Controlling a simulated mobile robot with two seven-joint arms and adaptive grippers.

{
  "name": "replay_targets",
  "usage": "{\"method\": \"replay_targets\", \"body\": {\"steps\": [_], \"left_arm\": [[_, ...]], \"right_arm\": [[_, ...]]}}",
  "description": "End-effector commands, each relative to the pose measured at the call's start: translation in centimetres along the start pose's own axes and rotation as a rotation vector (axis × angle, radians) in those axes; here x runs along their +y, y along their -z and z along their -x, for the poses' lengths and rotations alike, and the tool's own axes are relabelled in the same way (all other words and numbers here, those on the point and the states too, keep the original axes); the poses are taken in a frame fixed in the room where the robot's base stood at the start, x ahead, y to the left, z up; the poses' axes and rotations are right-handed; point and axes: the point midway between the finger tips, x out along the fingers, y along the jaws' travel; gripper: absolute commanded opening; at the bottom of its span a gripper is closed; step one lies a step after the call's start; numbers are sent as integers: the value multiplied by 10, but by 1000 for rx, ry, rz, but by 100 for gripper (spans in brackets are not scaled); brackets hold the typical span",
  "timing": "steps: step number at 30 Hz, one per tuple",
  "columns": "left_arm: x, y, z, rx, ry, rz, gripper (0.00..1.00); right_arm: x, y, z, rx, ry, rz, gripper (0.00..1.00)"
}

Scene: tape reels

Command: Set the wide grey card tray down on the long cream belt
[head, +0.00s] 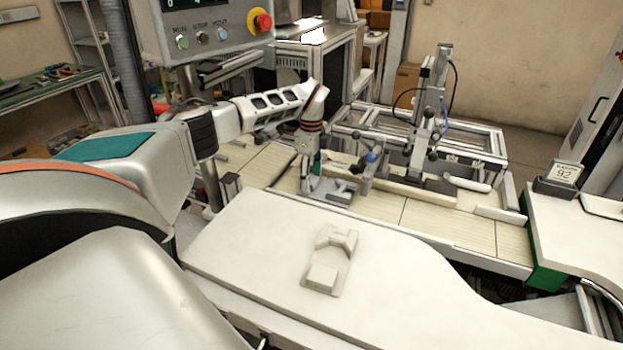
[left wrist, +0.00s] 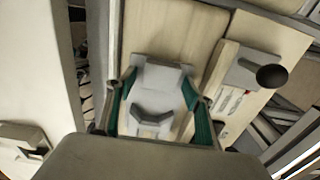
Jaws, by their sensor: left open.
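The wide grey card tray (head: 341,191) lies on the long cream belt (head: 430,220), near the belt's front edge. My left gripper (head: 318,187) is down at the tray. In the left wrist view, the grey tray (left wrist: 157,77) lies between the two teal-padded fingers of my open left gripper (left wrist: 160,92). The fingers are close to its sides; I cannot tell whether they touch it. Cream belt (left wrist: 172,30) surface shows around the tray. Part of the tray is hidden by the gripper in the head view. My right gripper is not in view.
A white worktop (head: 250,240) in front carries a pale holder (head: 330,262). A metal fixture with dark knobs (head: 370,160) stands on the belt just beyond the tray. A control box with a red button (head: 262,20) hangs over the arm. The belt's front right is clear.

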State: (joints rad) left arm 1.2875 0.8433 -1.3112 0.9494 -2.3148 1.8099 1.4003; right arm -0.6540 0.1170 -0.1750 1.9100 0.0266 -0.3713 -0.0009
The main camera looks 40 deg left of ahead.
Motion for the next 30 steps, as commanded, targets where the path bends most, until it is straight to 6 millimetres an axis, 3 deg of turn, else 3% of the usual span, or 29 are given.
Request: {"method": "replay_targets", "body": {"steps": [12, 18, 30], "left_arm": [[-1, 0, 78, 1, 5, 0, 52], [-1, 0, 108, 1, 3, 0, 52], [0, 0, 119, 0, 1, 0, 52]], "right_arm": [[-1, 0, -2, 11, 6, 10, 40], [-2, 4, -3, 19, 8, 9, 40], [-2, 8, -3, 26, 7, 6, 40]]}}
